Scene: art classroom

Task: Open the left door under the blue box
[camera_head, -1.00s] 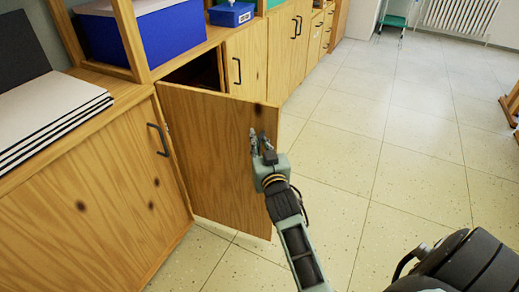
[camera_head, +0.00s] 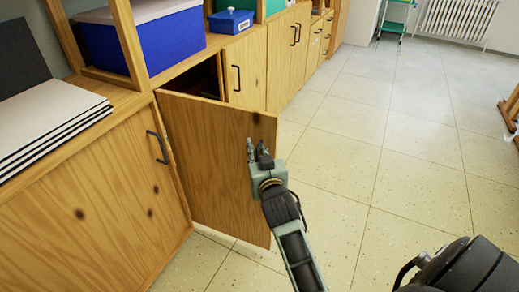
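The left door (camera_head: 212,155) under the blue box (camera_head: 158,42) stands swung out from the cabinet, hinged at its left side. A dark gap into the cabinet shows above and behind it. The door's own handle is not visible.
A closed neighbouring door with a black handle (camera_head: 236,78) is right of the opening. Another closed cabinet door (camera_head: 90,200) is at the left, below stacked white boards (camera_head: 45,120). A small blue box (camera_head: 231,21) sits on the counter.

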